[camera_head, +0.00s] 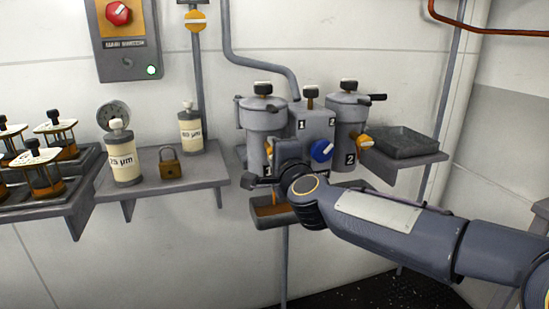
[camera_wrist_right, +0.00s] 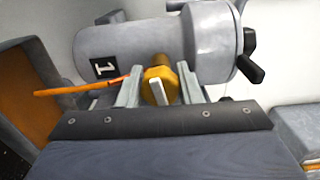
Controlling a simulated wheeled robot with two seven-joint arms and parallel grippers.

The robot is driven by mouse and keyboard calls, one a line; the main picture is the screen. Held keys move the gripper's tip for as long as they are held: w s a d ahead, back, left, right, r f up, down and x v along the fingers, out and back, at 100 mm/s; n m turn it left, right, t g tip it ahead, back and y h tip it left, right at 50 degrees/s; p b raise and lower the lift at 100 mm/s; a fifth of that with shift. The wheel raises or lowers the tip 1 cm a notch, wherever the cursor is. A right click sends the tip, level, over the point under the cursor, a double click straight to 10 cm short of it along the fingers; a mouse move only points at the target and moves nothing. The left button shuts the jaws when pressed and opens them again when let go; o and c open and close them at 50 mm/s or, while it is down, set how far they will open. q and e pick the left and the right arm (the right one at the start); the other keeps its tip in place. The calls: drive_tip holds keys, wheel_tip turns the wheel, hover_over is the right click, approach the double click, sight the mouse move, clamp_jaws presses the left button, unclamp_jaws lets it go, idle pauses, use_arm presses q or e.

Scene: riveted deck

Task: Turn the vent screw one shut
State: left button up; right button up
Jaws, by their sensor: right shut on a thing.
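Grey canister 1 (camera_head: 262,118) stands at the left of the wall unit; its label "1" also shows in the right wrist view (camera_wrist_right: 104,67), where the canister lies sideways. An orange screw with a pale bar (camera_wrist_right: 158,84), which I take as vent screw one, sits on the side of this canister. My right gripper (camera_wrist_right: 160,88) has a finger on each side of the orange screw and is shut on it. In the head view my right gripper (camera_head: 276,164) is in front of canister 1 and hides most of this screw. My left gripper is not in view.
Canister 2 (camera_head: 349,128) with its own orange screw (camera_head: 364,142) and a blue knob (camera_head: 321,151) are close to the right of my gripper. A dark tray (camera_head: 405,142) is further right. An orange-lined tray (camera_head: 268,212) hangs below.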

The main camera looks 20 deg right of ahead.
drive_tip(key=shift+m+b, duration=0.35)
drive_tip(key=shift+m, duration=0.65)
drive_tip(key=o, duration=1)
